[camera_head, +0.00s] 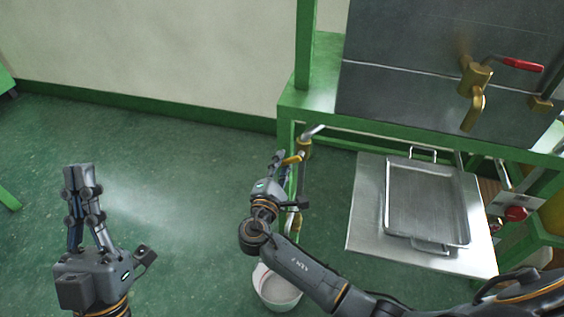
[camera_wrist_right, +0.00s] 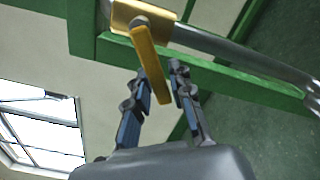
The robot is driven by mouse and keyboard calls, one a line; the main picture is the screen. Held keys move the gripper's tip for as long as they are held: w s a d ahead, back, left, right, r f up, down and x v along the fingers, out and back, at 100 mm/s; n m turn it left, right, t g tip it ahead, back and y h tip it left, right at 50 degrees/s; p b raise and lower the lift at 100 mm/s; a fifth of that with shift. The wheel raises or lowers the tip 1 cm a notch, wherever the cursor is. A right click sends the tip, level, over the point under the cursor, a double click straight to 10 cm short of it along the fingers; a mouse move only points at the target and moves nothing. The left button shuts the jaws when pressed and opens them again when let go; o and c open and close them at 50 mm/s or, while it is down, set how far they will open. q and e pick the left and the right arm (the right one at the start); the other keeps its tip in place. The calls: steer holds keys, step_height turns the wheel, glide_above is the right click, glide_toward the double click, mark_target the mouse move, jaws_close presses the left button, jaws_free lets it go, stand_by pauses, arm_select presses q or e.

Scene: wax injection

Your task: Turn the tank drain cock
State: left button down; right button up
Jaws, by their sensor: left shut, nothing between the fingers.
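The drain cock (camera_head: 304,147) is a brass valve on a grey pipe below the green frame. Its yellow lever (camera_head: 292,159) shows beside my right gripper (camera_head: 281,165). In the right wrist view the brass body (camera_wrist_right: 125,16) is at the top and the yellow lever (camera_wrist_right: 152,62) hangs down from it. The lever lies between the two fingers of my right gripper (camera_wrist_right: 160,82), which stand apart on either side of it; contact is hard to tell. My left gripper (camera_head: 79,178) is shut and empty, pointing up over the floor at the left.
A grey tank (camera_head: 400,85) stands on the green frame (camera_head: 400,137), with a red-handled brass valve (camera_head: 475,80). A metal tray (camera_head: 388,200) lies on a steel plate (camera_head: 362,215) to the right. A white bucket (camera_head: 275,292) stands below my right arm.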

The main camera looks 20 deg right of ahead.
steer(key=shift+o, duration=0.6)
steer(key=v, duration=1.2)
